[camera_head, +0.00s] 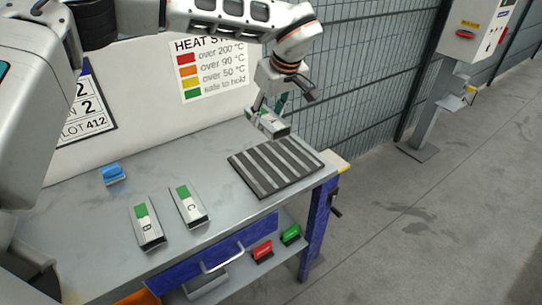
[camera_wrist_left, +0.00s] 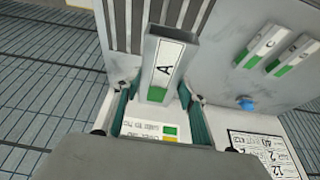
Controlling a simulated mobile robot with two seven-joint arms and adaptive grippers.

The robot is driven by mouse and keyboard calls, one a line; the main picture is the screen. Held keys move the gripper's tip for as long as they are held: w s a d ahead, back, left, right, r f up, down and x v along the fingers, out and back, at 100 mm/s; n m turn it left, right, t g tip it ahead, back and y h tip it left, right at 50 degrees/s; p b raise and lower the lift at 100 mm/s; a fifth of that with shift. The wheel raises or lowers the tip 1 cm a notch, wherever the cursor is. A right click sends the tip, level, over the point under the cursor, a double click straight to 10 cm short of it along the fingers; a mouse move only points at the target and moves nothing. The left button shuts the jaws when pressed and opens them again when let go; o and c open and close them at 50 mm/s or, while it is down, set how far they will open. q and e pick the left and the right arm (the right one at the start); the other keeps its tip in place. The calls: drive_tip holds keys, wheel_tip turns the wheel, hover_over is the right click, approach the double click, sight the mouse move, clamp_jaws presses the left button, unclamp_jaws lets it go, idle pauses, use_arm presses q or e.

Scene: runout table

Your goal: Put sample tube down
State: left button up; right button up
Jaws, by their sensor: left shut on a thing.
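My left gripper (camera_head: 270,108) is shut on a grey rectangular metal sample tube (camera_head: 268,124) at the back of the table (camera_head: 130,205). In the left wrist view, the tube (camera_wrist_left: 182,32) has an open end and a white label with the letter A and a green patch. The fingers of my left gripper (camera_wrist_left: 153,95) lie on both sides of it. The tube is near the back edge of a dark mat with pale stripes (camera_head: 275,165); whether it touches anything below cannot be told. My right gripper is not in view.
Tubes B (camera_head: 147,225) and C (camera_head: 188,205) lie at the front left. A blue object (camera_head: 113,173) lies behind them. A heat sign (camera_head: 213,70) stands at the back, next to a mesh fence (camera_head: 360,70). Red (camera_head: 262,250) and green (camera_head: 290,234) items lie on the lower shelf.

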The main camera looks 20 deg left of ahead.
sight(280, 127)
use_arm(q)
wheel_tip(280, 127, down, 14)
drive_tip(key=shift+d+f, duration=0.1)
idle(0.4)
drive_tip(key=shift+f, duration=0.2)
drive_tip(key=o, duration=1.2)
drive_tip(key=shift+o, duration=0.2)
drive_tip(key=shift+r, duration=0.1)
drive_tip(key=v, duration=1.2)
drive_tip(key=shift+r, duration=0.1)
